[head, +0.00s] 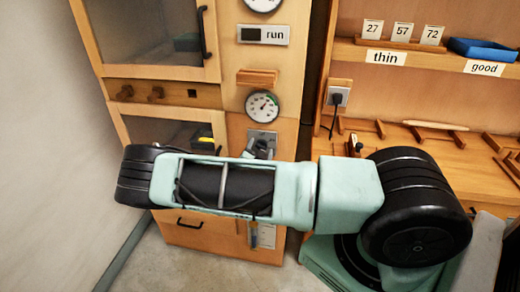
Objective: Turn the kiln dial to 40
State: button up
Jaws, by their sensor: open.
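The kiln (223,97) is a wooden cabinet with a control panel down its right side. A round white dial face (262,106) with a scale and a dark pointer sits on this panel; its numbers are too small to read. Just below it is a light plate (262,134) with a dark grey piece (261,148) in front, partly hidden by my arm. I cannot tell whether that piece is a knob. My pale green arm stretches across the lower middle, in front of the kiln. My gripper cannot be made out.
A "run" sign (274,34) and a small wooden ledge (257,77) are above the dial. At the right, a workbench (435,150) holds wooden pieces, under a shelf with number cards (402,33) and a blue tray (483,49). A bare wall (45,130) closes the left.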

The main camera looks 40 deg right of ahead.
jog(key=c, duration=1)
jog(key=shift+f+b, duration=0.1)
jog(key=shift+b, duration=0.25)
jog(key=n+b, duration=0.7)
jog(key=n, duration=0.1)
jog(key=shift+n+b, duration=0.75)
jog(key=shift+n, duration=1.05)
